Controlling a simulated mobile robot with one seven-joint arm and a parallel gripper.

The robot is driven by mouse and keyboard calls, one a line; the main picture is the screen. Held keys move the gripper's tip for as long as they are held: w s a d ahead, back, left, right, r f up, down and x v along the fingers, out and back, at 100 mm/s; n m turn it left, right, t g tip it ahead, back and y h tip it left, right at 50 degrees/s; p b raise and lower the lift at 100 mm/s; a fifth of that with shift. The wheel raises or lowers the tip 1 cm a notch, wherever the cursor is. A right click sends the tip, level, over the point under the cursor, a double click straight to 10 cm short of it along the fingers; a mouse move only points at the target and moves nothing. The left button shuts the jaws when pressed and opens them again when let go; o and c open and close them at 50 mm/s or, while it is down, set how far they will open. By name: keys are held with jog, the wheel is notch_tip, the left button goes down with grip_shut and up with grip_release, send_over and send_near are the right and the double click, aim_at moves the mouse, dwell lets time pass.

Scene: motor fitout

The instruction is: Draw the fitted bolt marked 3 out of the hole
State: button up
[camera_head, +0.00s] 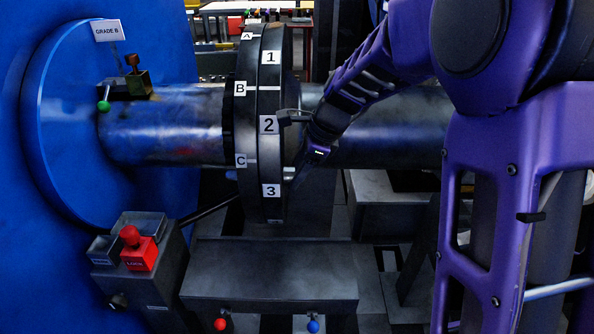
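A dark flange coupling (270,150) joins the shaft, with white labels 1, 2 and 3 on its right disc and A, B and C on its left disc. The label 3 (271,190) is low on the right disc. My gripper (298,172) is at the right face of the disc, between the heights of labels 2 and 3. Its fingertips are small and dark, partly lost against the disc, so I cannot tell whether they hold anything.
A blue housing (60,200) with a GRADE B tag (108,31) fills the left. A control box with a red LOCK block (139,250) stands at lower left. A dark bench (270,285) with red and blue knobs is below the coupling. The shaft (400,130) continues right behind my arm.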

grip_shut()
jog(key=shift+r, duration=0.1)
jog(key=d, duration=1.3)
jog(key=shift+w+d+p, duration=0.3)
jog(key=shift+w+d, duration=0.1)
jog(key=shift+w, duration=0.05)
dwell(2.2)
dwell(0.5)
